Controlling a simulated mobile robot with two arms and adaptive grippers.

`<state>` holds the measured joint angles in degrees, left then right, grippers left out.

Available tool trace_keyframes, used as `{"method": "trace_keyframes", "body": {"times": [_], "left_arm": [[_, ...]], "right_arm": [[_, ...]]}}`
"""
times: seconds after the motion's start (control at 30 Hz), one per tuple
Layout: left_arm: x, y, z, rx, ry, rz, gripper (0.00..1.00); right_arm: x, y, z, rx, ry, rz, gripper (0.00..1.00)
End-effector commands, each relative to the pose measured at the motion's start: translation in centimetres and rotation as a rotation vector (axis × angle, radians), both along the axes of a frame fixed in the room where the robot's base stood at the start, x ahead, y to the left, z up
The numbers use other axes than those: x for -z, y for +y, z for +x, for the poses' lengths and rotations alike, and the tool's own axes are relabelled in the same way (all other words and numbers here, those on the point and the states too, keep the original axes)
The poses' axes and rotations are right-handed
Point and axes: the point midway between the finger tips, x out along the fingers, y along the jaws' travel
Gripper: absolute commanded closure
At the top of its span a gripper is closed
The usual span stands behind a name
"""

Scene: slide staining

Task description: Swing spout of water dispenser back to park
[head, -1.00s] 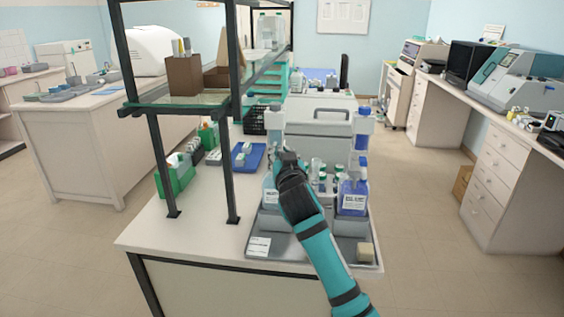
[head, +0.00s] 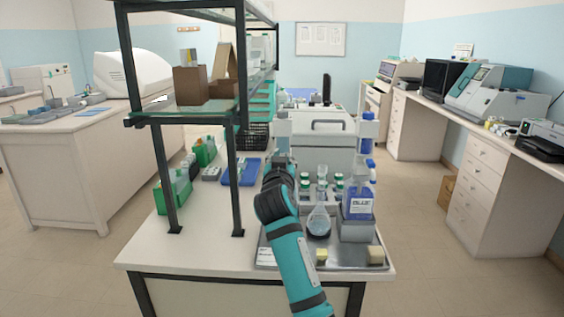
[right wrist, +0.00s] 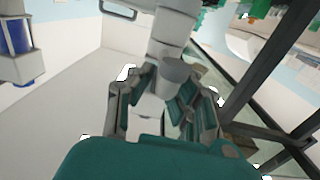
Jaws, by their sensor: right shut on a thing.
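The water dispenser appears to be the white upright unit (head: 283,127) on the left behind the tray. It also shows in the right wrist view (right wrist: 175,28). My right gripper (head: 280,160) is in front of it, low down, and my wrist hides most of the contact. In the right wrist view my right gripper (right wrist: 165,102) has its fingers closed around a grey-white rounded part below the white body, likely the spout (right wrist: 174,72). Its exact shape and direction are hidden. My left gripper is not in view.
A metal tray (head: 338,266) holds a glass flask (head: 318,222), a blue-labelled bottle (head: 359,203) and sponges. A dark shelf frame (head: 238,187) rises close to the left of my arm. White worktop is clear at front left.

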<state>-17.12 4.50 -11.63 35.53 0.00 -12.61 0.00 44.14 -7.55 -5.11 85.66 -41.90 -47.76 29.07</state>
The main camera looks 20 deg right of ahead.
Motion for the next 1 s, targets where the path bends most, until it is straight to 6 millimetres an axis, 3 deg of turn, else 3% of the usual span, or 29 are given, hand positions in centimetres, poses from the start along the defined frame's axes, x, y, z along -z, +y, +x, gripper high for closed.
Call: {"method": "trace_keyframes", "body": {"times": [0.03,0.07,0.1,0.27,0.57,1.0], "left_arm": [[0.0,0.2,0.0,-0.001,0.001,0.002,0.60],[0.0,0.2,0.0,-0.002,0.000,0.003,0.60],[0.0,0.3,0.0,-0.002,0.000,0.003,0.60],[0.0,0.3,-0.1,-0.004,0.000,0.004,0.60],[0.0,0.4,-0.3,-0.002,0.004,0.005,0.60],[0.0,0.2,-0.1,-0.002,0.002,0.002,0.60]], "right_arm": [[-0.1,0.1,0.0,-0.001,-0.002,-0.001,1.00],[-0.1,0.1,0.0,-0.001,-0.002,-0.001,0.85],[-0.1,0.1,0.0,-0.001,-0.002,-0.001,0.79],[-0.1,0.0,0.0,-0.001,-0.002,-0.001,0.60],[0.0,0.1,-0.3,-0.001,-0.002,-0.001,0.60],[0.0,2.5,-6.2,-0.002,-0.002,0.000,0.60]]}}
